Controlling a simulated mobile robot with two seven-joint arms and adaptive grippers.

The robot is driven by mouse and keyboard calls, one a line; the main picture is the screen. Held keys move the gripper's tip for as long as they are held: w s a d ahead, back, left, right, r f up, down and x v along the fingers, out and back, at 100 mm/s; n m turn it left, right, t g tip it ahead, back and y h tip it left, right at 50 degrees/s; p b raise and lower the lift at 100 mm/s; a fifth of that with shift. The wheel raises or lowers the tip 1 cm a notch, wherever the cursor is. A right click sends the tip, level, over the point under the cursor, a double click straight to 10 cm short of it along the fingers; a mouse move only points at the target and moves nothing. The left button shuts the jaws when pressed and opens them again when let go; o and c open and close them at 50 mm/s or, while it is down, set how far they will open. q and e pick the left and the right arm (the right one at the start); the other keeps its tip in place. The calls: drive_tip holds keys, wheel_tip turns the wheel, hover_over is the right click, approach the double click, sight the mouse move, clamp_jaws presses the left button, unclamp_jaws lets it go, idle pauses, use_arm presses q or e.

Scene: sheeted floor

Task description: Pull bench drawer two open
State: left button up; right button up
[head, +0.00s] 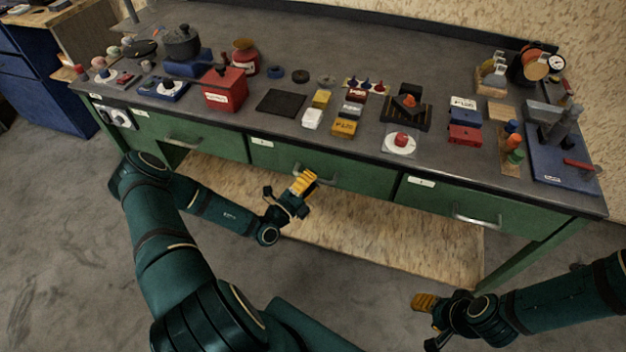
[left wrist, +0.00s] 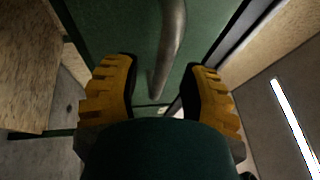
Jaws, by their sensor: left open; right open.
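The green bench has three drawer fronts in a row. The middle drawer (head: 345,177) carries a small white label whose text is too small to read, and it looks shut. Its grey metal handle (head: 318,176) is partly covered by my left gripper (head: 302,183). In the left wrist view the handle (left wrist: 172,45) runs between the two yellow fingers of my left gripper (left wrist: 164,92), which are apart. I cannot tell whether either finger touches it. My right gripper (head: 424,318) is low at the right, open and empty, away from the bench.
The left drawer (head: 215,139) and right drawer (head: 485,208) also look shut. The bench top (head: 330,58) holds boxes, a red toolbox (head: 224,92), a pot (head: 181,42) and a blue board (head: 560,165) with a vise-like tool. A wooden lower shelf (head: 370,235) lies below; the floor in front is clear.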

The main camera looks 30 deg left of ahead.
use_arm(q)
drive_tip(key=shift+w+d+r, duration=0.1)
drive_tip(key=shift+w, duration=0.35)
clamp_jaws()
drive_tip(key=shift+s, duration=0.1)
drive_tip(key=s+d+p, duration=0.2)
drive_tip(key=s+d, duration=0.1)
drive_tip(key=s, duration=0.9)
drive_tip(key=s+d+p, duration=0.3)
drive_tip(key=s, duration=0.9)
drive_tip(key=shift+s+p, duration=0.2)
drive_tip(key=shift+p, duration=0.15)
